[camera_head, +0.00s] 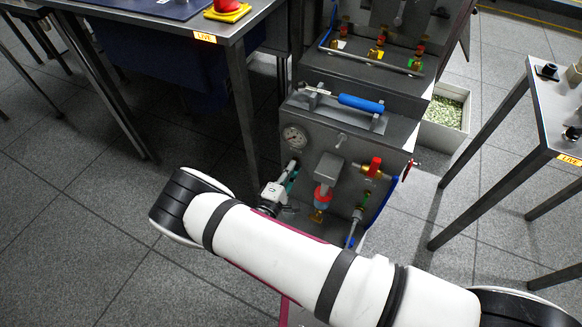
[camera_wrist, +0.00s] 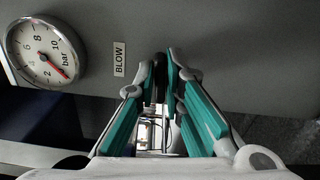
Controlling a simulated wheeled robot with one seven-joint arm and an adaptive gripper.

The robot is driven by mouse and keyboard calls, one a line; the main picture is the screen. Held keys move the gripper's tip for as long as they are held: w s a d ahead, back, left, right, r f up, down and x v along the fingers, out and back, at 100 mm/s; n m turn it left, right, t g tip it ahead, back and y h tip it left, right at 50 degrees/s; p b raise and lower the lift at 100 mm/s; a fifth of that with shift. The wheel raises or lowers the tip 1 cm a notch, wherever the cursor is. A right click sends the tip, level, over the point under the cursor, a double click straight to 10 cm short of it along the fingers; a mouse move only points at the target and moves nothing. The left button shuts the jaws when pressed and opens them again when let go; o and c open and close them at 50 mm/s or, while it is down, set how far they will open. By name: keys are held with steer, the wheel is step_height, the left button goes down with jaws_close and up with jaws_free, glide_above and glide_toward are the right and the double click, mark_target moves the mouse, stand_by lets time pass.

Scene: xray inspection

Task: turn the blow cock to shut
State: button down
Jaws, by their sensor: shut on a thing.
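The label BLOW (camera_wrist: 119,59) is on the grey machine face in the wrist view, just left of my fingertips. The blow cock itself is mostly hidden by my fingers; only a narrow dark piece shows between them, and I cannot tell its angle. My gripper (camera_wrist: 161,72) has its teal fingers close together, shut on that piece. In the head view my gripper (camera_head: 290,178) reaches the left part of the machine's front face, below the pressure gauge (camera_head: 293,137). The gauge also shows in the wrist view (camera_wrist: 40,45), with a red needle.
Right of my gripper are a block with a red ring (camera_head: 328,170), a red-topped brass valve (camera_head: 374,167) and a blue hose (camera_head: 380,203). A blue-handled lever (camera_head: 360,103) lies above. Tables stand left (camera_head: 228,27) and right (camera_head: 556,112). A bin of green bits (camera_head: 466,98) stands behind.

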steer(key=shift+f+m, duration=0.1)
steer(key=shift+m, duration=0.5)
steer(key=shift+m+p, duration=0.3)
steer(key=shift+s, duration=0.1)
steer(key=c, duration=1.7)
jaws_free()
steer(key=v, duration=1.2)
